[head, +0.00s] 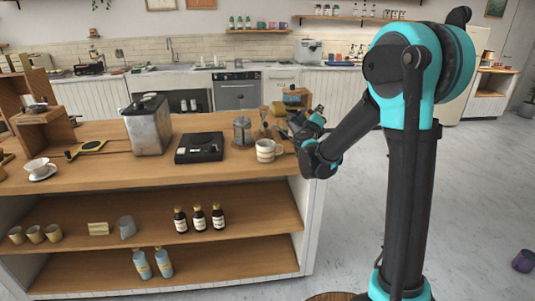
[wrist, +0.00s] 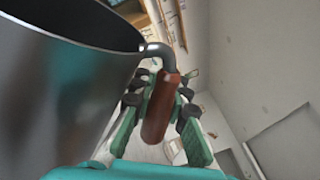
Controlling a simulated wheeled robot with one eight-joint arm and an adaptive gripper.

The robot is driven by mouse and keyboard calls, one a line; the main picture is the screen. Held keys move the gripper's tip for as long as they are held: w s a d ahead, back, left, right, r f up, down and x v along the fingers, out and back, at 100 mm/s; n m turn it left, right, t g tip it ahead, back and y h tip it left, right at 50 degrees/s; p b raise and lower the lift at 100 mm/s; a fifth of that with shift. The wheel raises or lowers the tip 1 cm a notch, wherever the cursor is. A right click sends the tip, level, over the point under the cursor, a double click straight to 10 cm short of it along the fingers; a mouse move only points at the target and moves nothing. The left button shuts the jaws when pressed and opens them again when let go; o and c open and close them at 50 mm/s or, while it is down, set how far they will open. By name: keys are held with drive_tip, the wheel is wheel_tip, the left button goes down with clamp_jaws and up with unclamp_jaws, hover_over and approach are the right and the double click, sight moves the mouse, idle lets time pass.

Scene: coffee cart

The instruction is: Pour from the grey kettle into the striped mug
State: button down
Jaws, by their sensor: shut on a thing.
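The striped mug (head: 265,151), white with a pale band, stands upright near the right end of the wooden counter in the head view. My gripper (head: 305,126) is just right of and beyond the mug, at the counter's right end. In the wrist view my gripper (wrist: 160,88) is shut on the brown handle (wrist: 157,115) of the grey kettle (wrist: 65,85). The kettle's dark open top shows and its body fills the left side. Its spout is hidden. I cannot make out the kettle clearly in the head view, and the mug does not show in the wrist view.
A glass press (head: 242,131) stands close left of the mug. A black scale (head: 199,148) and a metal canister (head: 148,124) stand further left. The counter's front right is clear.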

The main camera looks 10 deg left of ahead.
drive_tip(key=shift+a+r, duration=0.1)
drive_tip(key=shift+r, duration=0.25)
idle(0.4)
drive_tip(key=shift+f, duration=0.15)
idle(1.2)
drive_tip(key=shift+d+f+m, duration=0.2)
drive_tip(key=shift+f+m, duration=0.05)
drive_tip(key=shift+f, duration=0.2)
drive_tip(key=shift+d+f+m, duration=0.2)
drive_tip(key=shift+f+m, duration=0.05)
drive_tip(key=shift+f, duration=0.2)
drive_tip(key=shift+r, duration=0.1)
drive_tip(key=shift+a+r+n, duration=0.15)
drive_tip(key=shift+r+n, duration=0.15)
drive_tip(key=shift+r, duration=0.05)
idle(0.5)
drive_tip(key=shift+a+r+n, duration=0.2)
drive_tip(key=shift+r+n, duration=0.1)
drive_tip(key=shift+r, duration=0.1)
idle(0.3)
drive_tip(key=shift+a+r, duration=0.15)
drive_tip(key=shift+r, duration=0.25)
